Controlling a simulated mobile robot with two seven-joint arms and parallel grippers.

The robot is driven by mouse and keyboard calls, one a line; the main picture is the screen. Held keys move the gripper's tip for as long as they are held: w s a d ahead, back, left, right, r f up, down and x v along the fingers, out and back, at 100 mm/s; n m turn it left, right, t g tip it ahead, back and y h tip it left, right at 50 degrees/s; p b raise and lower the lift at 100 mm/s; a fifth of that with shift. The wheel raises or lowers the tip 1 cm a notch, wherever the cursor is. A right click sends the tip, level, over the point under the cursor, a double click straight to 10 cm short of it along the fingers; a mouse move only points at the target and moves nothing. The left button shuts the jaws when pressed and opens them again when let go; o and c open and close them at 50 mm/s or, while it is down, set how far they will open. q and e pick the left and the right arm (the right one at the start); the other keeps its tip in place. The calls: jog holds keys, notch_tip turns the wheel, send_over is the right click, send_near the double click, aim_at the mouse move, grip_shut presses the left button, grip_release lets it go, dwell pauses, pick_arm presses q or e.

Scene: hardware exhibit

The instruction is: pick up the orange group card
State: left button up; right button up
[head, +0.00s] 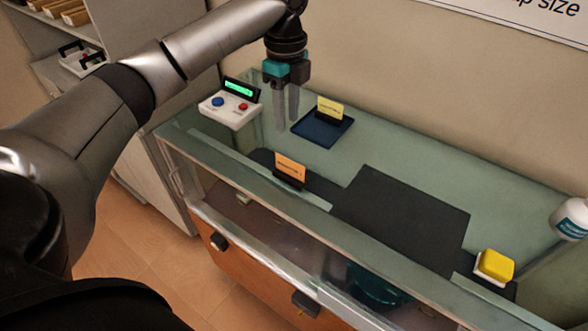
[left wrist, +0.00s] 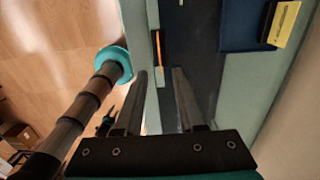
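The orange group card (head: 290,167) stands upright in a dark holder on the glass-topped counter, near its front edge. In the left wrist view the orange card (left wrist: 158,48) shows edge-on as a thin strip, beyond the fingertips. My left gripper (head: 286,124) points down above the counter, behind the orange card in the head view and apart from it. Its two fingers are spread with nothing between them, as the left wrist view (left wrist: 158,72) shows.
A yellow card (head: 330,109) stands on a dark blue tray (head: 322,134) right of my left gripper. A white button box (head: 230,108) sits to its left. A dark mat (head: 405,215), yellow block (head: 495,265) and white bottle (head: 571,218) lie further right.

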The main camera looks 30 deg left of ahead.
aim_at(289, 160)
pick_arm(q)
notch_tip(289, 160, down, 8)
jog(key=shift+r, duration=0.2)
jog(key=f, duration=0.3)
jog(key=f+p, duration=0.1)
jog(key=f, duration=0.1)
jog(key=shift+s+d+f, duration=0.15)
jog(key=shift+d+f, duration=0.15)
jog(key=shift+d, duration=0.05)
grip_shut()
dwell(1.0)
